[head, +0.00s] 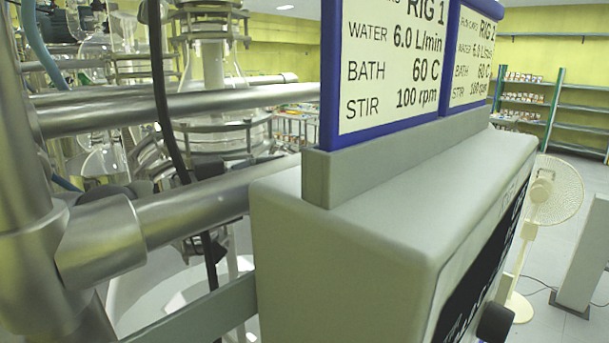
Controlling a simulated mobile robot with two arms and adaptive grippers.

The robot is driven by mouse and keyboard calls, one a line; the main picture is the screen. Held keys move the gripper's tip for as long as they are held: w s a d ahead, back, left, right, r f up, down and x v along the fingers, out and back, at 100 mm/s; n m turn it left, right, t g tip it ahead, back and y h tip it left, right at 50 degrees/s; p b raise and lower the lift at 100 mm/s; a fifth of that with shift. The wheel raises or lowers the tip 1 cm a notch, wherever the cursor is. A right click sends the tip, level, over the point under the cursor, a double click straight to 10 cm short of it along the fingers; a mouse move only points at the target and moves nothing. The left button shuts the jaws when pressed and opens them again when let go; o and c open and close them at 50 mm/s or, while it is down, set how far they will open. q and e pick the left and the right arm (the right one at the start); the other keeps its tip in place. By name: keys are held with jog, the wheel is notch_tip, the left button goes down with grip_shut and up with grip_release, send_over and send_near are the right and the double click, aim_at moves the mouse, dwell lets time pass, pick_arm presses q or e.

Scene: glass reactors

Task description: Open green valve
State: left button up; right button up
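No green valve shows in the head view. A glass reactor (212,70) with metal flanges stands behind steel frame tubes at the left. Neither of my grippers is in the view, so whether they are open or shut is hidden.
A grey control box (300,240) fills the near middle and right. On it stand a blue-framed RIG 1 sign (395,65) and a second sign (474,50). Thick steel tubes (180,105) block the left. A white fan (545,195) and green shelves (555,100) stand at the right, with grey floor around.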

pick_arm(q)
jog(key=shift+x, duration=1.9)
jog(key=shift+a, duration=0.1)
jog(key=shift+c, duration=0.3)
jog(key=c, duration=1)
